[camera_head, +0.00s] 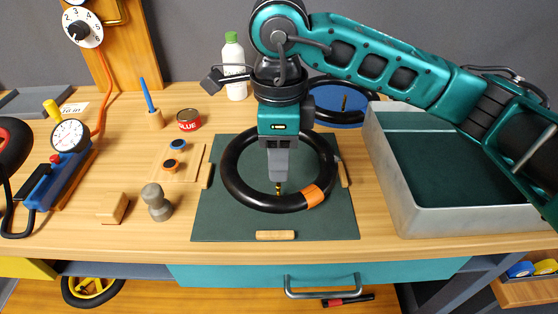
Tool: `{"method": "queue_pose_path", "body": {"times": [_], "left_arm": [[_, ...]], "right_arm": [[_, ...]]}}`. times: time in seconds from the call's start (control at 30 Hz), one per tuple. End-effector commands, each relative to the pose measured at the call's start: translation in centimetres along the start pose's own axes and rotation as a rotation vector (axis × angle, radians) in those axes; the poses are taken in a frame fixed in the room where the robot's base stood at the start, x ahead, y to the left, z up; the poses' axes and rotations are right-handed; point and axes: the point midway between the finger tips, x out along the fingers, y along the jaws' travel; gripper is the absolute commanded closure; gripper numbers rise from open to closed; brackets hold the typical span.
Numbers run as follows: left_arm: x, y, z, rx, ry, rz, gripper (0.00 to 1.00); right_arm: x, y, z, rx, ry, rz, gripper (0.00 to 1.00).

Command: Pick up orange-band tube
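The orange-band tube is a black ring (240,187) lying on the dark green mat (220,222). Its orange band (314,195) is at the lower right of the ring. A small brass valve stem (278,190) stands at the near inner side of the ring. My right gripper (279,177) points down over the ring's opening, with its grey fingertips just above or at the valve stem. The fingers show edge-on, so whether they are apart or touch the stem cannot be told. The arm hides part of the ring's far side. My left gripper is not in view.
A grey tray (440,222) with a dark green floor stands to the right. Behind the mat are another black tube on a blue disc (340,118) and a white bottle (234,60). A red can (188,119), wooden block (112,208), grey stamp (156,203) and gauge pump (62,180) stand left.

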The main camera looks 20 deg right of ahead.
Motion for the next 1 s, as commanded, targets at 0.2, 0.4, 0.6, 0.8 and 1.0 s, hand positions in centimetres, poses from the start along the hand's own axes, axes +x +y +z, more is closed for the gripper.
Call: {"method": "queue_pose_path", "body": {"times": [0.2, 0.4, 0.6, 0.8, 1.0], "left_arm": [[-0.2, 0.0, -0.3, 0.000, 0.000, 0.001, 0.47], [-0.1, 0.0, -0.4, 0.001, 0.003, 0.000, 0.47], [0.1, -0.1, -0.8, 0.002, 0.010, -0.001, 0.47], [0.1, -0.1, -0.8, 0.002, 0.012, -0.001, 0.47], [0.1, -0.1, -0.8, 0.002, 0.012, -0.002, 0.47]], "right_arm": [[3.4, 0.2, 0.0, 0.001, 0.002, 0.004, 0.61], [4.4, 0.2, 0.0, 0.000, 0.002, 0.001, 0.61], [4.4, 0.2, 0.0, 0.000, 0.001, 0.001, 0.66], [4.4, 0.2, 0.0, 0.000, 0.001, 0.001, 0.85], [4.4, 0.2, 0.1, 0.000, 0.001, 0.001, 1.00]]}}
